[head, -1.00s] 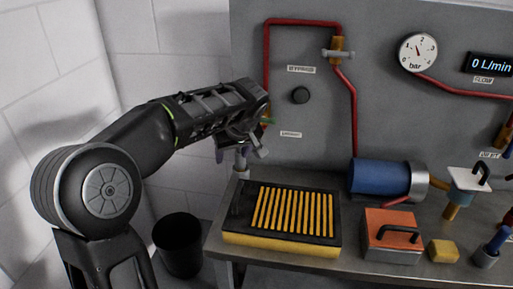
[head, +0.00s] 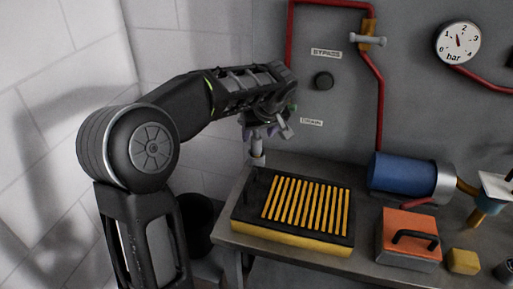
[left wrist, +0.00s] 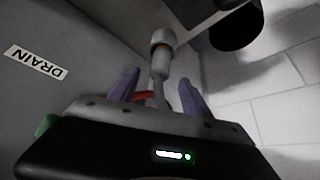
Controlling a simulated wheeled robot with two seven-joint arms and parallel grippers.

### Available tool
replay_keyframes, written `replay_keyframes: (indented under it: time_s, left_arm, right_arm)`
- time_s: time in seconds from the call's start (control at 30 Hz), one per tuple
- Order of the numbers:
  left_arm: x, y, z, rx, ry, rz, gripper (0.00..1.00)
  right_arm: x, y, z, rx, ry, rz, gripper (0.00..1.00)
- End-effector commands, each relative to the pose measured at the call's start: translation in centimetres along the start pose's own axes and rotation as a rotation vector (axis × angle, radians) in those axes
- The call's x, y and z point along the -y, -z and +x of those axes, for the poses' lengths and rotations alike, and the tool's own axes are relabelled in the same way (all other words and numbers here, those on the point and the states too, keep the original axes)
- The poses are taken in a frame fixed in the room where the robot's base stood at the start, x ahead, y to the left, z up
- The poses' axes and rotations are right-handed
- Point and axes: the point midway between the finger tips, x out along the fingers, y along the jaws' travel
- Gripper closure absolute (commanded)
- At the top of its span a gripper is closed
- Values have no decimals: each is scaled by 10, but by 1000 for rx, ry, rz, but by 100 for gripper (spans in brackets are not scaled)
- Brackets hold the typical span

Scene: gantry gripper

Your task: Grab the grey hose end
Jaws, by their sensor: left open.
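The grey hose end (head: 257,149) is a small upright grey piece at the back left corner of the bench, beside the black and yellow tray. In the left wrist view the hose end (left wrist: 161,45) shows as a pale cylinder with a thinner neck, beyond and roughly between the two purple fingertips. My left gripper (head: 266,132) is just above and beside it in the head view. The left gripper (left wrist: 155,88) is open, its fingers apart. Whether either finger touches the hose end cannot be told. My right gripper is not in view.
The ribbed tray (head: 345,243) lies close in front of the hose end. A blue cylinder (head: 398,174), an orange block with a handle (head: 408,225) and a yellow block (head: 463,261) stand to the right. The grey panel (head: 340,110) with red pipes rises behind.

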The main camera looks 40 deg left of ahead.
Motion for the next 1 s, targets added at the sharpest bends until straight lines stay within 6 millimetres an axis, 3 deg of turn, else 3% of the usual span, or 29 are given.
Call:
replay_keyframes:
  time_s: [0.27,0.63,1.0]
  left_arm:
    - [0,0,4,1,1,0,44]
    - [0,-2,49,0,1,0,44]
    - [-1,-2,52,-1,-1,0,44]
  right_arm:
    - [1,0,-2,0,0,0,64]
    - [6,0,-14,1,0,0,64]
    - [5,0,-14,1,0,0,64]
